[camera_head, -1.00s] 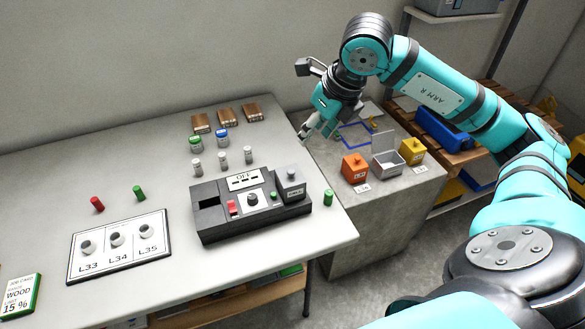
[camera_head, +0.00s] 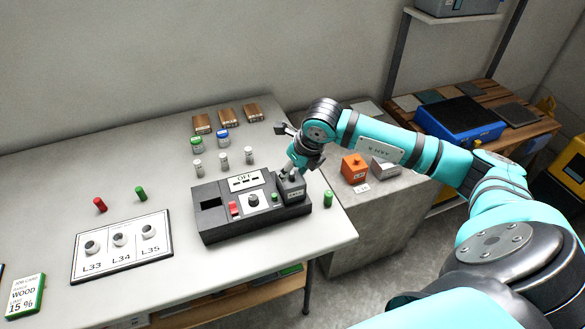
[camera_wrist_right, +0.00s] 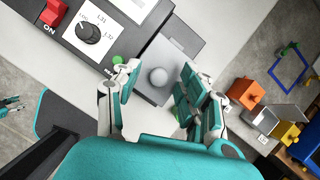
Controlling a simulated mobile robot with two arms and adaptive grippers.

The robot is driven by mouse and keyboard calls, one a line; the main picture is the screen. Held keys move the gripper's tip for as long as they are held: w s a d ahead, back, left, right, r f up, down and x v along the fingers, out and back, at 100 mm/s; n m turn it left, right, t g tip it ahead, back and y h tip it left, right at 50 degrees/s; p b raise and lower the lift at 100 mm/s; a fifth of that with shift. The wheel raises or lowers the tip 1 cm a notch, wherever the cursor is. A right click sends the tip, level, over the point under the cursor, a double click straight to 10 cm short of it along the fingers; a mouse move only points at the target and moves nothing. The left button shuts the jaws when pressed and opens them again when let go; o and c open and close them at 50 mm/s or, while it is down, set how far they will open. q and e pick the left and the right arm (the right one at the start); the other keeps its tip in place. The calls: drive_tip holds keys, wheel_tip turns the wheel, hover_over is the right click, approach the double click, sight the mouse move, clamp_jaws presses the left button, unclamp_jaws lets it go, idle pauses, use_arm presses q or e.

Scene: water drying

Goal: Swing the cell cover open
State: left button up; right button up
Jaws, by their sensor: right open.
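The cell cover (camera_head: 293,191) is a grey lid marked CELL at the right end of the dark tester (camera_head: 215,222). It looks closed. My right gripper (camera_head: 288,172) is just above it, with the arm reaching in from the right. In the right wrist view the cover (camera_wrist_right: 178,62) lies below the open fingers, and its round grey knob (camera_wrist_right: 158,76) shows between the fingertips (camera_wrist_right: 157,82). I cannot tell whether a finger touches the knob. The gripper partly hides the cover's top in the head view. My left gripper is not seen in the head view.
A green cylinder (camera_head: 328,198) stands close right of the tester. White cylinders (camera_head: 223,160) and bottles (camera_head: 222,136) stand behind it. The L33–L35 board (camera_head: 122,262) lies to its left. An orange box (camera_head: 354,167) is on the side stand.

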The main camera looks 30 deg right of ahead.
drive_tip(key=shift+f, duration=0.2)
drive_tip(key=shift+c, duration=0.2)
clamp_jaws()
